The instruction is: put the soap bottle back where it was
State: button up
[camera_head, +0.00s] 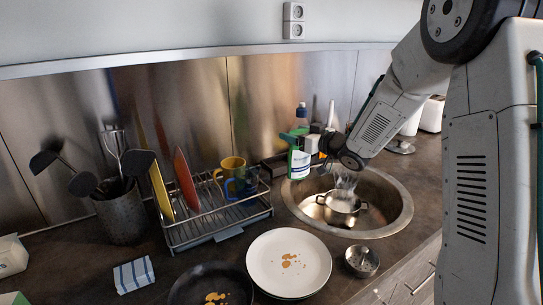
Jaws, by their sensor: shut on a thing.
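My gripper (318,143) is shut on the soap bottle (300,162), a white and green bottle with a label. It holds the bottle upright, in front of the back wall and at the left rear side of the round sink (398,222). From this view I cannot tell whether the bottle's base touches the counter or the sink rim. The gripper's fingers are small and partly hidden behind the bottle and the wrist.
A pot (342,212) stands in the sink under running water. A dish rack (222,222) with plates and mugs stands left of the sink. A white plate (270,262), a dark pan (190,285) and a small metal bowl (361,261) are in front. A blue-capped bottle (301,112) stands behind.

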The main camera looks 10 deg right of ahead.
jog(key=w+a, duration=0.1)
jog(key=w, duration=0.4)
jog(key=w+a+f, duration=0.1)
jog(key=w, duration=0.4)
jog(key=w+a, duration=0.1)
jog(key=w, duration=0.4)
jog(key=shift+w+f, duration=0.4)
jog(key=shift+f, duration=1.55)
jog(key=shift+f, duration=0.15)
jog(key=o, duration=1.7)
jog(key=shift+o, duration=0.2)
